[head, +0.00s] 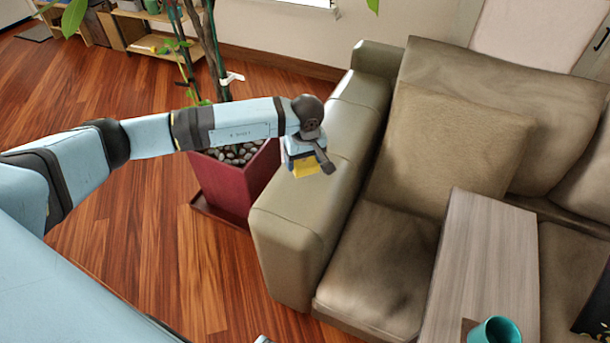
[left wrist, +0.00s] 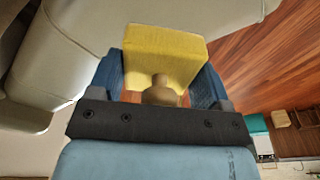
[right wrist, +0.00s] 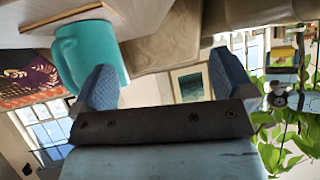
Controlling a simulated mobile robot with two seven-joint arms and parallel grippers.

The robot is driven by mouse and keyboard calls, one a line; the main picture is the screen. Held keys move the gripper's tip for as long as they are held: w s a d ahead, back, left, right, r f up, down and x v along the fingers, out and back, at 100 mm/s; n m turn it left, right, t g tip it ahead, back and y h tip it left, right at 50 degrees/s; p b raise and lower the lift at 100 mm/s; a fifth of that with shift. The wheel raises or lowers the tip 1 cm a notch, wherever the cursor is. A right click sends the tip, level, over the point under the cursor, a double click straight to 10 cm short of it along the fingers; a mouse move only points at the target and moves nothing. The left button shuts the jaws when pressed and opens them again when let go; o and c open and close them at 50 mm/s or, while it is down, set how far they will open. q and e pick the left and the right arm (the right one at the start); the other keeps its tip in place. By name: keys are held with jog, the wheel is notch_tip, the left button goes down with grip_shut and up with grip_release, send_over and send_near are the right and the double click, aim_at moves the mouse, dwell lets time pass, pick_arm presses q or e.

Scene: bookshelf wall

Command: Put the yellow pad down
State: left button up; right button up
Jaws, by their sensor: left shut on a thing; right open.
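The yellow pad (head: 305,168) is a small block held at the end of my left arm, over the sofa's left armrest (head: 285,208) in the head view. My left gripper (left wrist: 165,75) is shut on it, with a blue finger on each side of the pad (left wrist: 165,52) in the left wrist view. I cannot tell whether the pad touches the armrest. My right gripper (right wrist: 165,82) is open and empty in the right wrist view.
A red planter (head: 232,180) with stones and a plant stands left of the armrest. A grey wooden board (head: 480,255) lies across the sofa, with a teal mug (head: 497,331) near its front. The mug shows beside my right gripper's left finger (right wrist: 88,52).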

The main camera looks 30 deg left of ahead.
aim_at(304, 161)
pick_arm(q)
notch_tip(304, 161, down, 3)
jog(key=shift+f, duration=0.1)
notch_tip(304, 161, down, 4)
jog(key=shift+f, duration=0.1)
pick_arm(e)
jog(key=shift+f, duration=0.2)
jog(key=shift+s, duration=0.1)
pick_arm(q)
jog(key=shift+b, duration=0.3)
pick_arm(e)
jog(key=shift+f, duration=0.15)
pick_arm(q)
jog(key=o, duration=0.9)
jog(key=shift+f, duration=0.1)
